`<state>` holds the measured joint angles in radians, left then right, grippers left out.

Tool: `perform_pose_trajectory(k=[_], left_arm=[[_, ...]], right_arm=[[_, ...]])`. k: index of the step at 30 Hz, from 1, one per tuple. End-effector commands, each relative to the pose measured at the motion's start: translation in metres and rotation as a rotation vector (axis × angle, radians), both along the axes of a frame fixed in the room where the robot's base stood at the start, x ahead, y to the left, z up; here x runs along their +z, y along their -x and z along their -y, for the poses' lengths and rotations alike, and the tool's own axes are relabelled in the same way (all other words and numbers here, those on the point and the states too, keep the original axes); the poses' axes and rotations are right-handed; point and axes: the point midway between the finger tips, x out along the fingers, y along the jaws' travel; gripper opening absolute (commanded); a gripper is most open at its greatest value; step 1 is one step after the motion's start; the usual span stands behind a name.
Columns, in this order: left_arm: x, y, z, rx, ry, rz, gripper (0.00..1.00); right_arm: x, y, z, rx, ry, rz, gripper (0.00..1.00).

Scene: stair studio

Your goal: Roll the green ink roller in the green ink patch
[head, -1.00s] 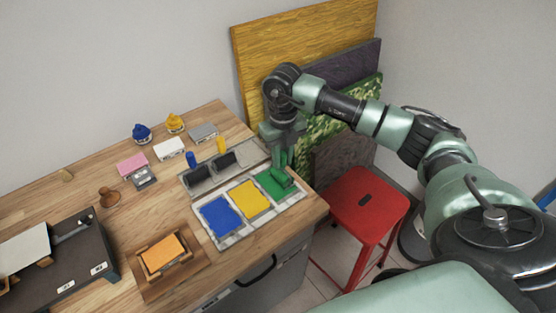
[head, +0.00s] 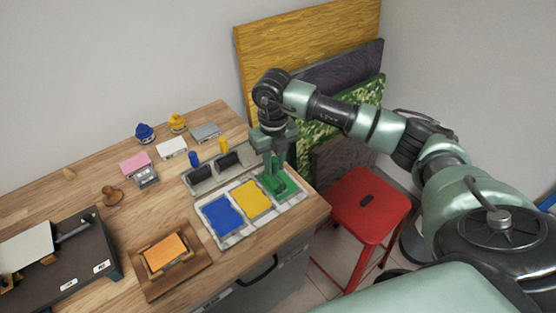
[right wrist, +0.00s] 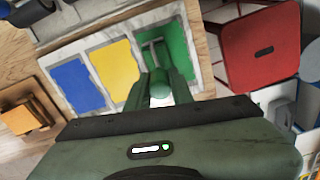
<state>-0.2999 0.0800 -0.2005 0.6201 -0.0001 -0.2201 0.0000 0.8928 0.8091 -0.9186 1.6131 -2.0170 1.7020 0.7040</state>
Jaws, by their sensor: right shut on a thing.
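The green ink patch (head: 289,185) is the rightmost of three ink patches on a pale slab (head: 236,238) at the table's right end. It also shows in the right wrist view (right wrist: 177,42). My right gripper (head: 273,173) points down over this patch, shut on the green ink roller (head: 274,187). The roller is low over the patch and seems to rest on it, though exact contact is hard to tell. In the right wrist view the roller's frame (right wrist: 153,45) shows beyond the fingers (right wrist: 160,88), which hide its handle. My left gripper is not in view.
Yellow (head: 251,200) and blue (head: 222,215) patches lie left of the green one. Behind them a grey rack (head: 202,182) holds blue- and yellow-handled rollers. A red stool (head: 368,205) stands right of the table. Panels (head: 300,45) lean on the wall behind.

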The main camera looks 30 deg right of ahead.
Motion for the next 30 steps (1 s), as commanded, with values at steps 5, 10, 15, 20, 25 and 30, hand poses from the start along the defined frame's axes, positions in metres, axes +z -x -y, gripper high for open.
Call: perform_pose_trajectory(k=[5, 10, 15, 20, 25, 30], left_arm=[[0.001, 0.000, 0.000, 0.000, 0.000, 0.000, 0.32], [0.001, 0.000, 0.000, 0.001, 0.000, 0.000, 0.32], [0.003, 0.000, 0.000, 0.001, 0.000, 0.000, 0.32], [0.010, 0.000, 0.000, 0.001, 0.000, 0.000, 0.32], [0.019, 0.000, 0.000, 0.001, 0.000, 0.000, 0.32], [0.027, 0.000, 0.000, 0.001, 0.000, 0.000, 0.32]], right_arm=[[0.000, 0.001, -0.008, 0.002, 0.001, -0.002, 0.00], [0.000, 0.001, -0.008, 0.001, 0.001, -0.002, 0.00], [0.003, 0.001, -0.007, 0.001, 0.001, -0.001, 0.00], [0.014, 0.001, -0.007, 0.001, 0.000, 0.001, 0.00], [0.028, 0.000, -0.007, 0.001, 0.000, 0.002, 0.00], [0.042, 0.000, -0.007, 0.000, 0.000, 0.001, 0.00]])
